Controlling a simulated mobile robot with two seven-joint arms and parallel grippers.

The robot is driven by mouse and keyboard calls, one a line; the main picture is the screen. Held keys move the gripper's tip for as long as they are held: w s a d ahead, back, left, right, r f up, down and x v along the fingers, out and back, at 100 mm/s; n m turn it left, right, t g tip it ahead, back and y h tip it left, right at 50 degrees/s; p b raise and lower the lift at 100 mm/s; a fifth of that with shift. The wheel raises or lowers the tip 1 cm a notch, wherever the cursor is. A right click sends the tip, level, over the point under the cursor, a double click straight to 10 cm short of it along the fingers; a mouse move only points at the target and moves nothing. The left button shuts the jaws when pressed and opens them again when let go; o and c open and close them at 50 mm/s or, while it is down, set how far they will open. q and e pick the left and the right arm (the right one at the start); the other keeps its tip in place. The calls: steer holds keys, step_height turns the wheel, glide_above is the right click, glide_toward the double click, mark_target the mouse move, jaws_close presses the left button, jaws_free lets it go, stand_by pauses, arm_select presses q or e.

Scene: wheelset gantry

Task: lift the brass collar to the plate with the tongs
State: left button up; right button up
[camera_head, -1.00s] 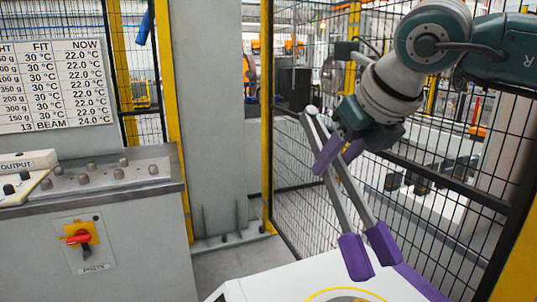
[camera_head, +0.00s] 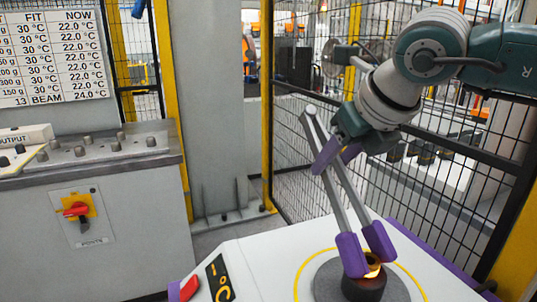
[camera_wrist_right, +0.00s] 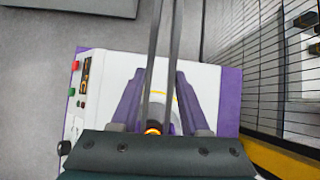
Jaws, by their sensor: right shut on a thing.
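My right gripper (camera_head: 334,156) is shut on the metal tongs (camera_head: 343,195), high on their two long arms. The tongs slant down to two purple jaw ends. The brass collar (camera_head: 373,270), small with an orange glow, shows just below and between those ends, over a dark round block; I cannot tell whether the jaws touch it. The block stands on a dark grey disc (camera_head: 326,282) ringed in yellow. In the right wrist view the tongs (camera_wrist_right: 166,60) run down the middle and the glowing collar (camera_wrist_right: 153,128) is partly hidden. My left gripper is not in view.
The disc is on a white machine top (camera_head: 262,258) with purple edges and a red button (camera_head: 189,288). A black mesh fence (camera_head: 300,150) stands close behind the tongs. A grey control cabinet (camera_head: 130,220) stands at left, with a temperature board (camera_head: 55,60) above.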

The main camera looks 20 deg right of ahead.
steer(key=shift+f, duration=0.1)
stand_by(0.3)
jaws_close()
step_height(320, 180, up, 12)
steer(key=p, duration=0.7)
stand_by(0.5)
